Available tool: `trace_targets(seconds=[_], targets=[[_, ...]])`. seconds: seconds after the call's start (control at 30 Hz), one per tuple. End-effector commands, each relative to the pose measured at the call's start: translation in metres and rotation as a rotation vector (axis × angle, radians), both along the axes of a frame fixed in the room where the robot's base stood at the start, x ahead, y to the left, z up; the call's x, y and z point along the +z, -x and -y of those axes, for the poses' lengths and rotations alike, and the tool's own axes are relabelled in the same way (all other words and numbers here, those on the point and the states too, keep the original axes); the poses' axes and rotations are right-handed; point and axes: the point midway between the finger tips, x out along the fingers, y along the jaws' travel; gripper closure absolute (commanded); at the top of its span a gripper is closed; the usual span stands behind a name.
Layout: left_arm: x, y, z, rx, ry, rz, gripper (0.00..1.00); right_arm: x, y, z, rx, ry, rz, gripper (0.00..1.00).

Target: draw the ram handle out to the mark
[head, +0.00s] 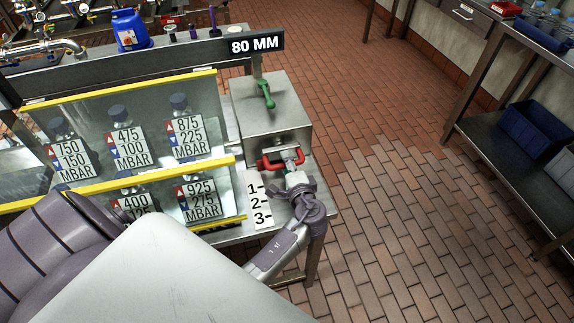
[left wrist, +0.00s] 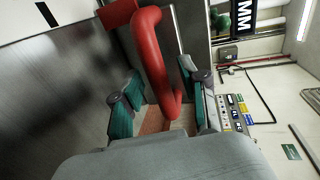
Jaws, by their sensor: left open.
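The red ram handle (head: 270,165) is a bar on the front of a steel box (head: 272,110) at the table's right end. In the left wrist view the handle (left wrist: 153,55) curves down between the two teal-padded fingers of my left gripper (left wrist: 158,82). That gripper is open, with a gap visible on each side of the bar. In the head view my left gripper (head: 294,172) is right at the handle and hides part of it. A white plate marked 1, 2, 3 (head: 259,199) lies beside it. My right gripper is out of view.
A green lever (head: 265,93) stands on top of the box. A sign reading 80 MM (head: 254,45) is behind it. Open brick floor (head: 400,200) lies to the right.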

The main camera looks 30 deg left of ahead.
Motion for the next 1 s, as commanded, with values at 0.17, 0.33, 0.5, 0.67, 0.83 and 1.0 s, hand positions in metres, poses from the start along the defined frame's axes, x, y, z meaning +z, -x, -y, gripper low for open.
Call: trace_targets(seconds=[0.17, 0.33, 0.5, 0.67, 0.83, 1.0], targets=[[-0.0004, -0.0007, -0.0012, 0.0, 0.001, -0.001, 0.57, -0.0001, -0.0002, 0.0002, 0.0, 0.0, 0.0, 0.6], [-0.0003, -0.0006, -0.001, 0.0, 0.0, 0.0, 0.68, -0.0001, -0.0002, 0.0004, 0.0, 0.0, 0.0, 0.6], [-0.0003, -0.0005, -0.0009, 0.0, 0.0, 0.0, 0.97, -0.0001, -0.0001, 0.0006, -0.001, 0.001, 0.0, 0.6], [-0.0005, -0.0004, -0.0008, 0.0, 0.001, -0.001, 1.0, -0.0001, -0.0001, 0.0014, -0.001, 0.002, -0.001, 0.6], [-0.0007, -0.0004, -0.0006, 0.0, 0.001, -0.001, 1.0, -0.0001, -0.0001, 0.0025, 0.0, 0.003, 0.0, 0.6], [-0.0013, 0.0021, 0.0025, 0.0, 0.002, -0.001, 1.0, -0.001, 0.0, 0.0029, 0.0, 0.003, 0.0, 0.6]])
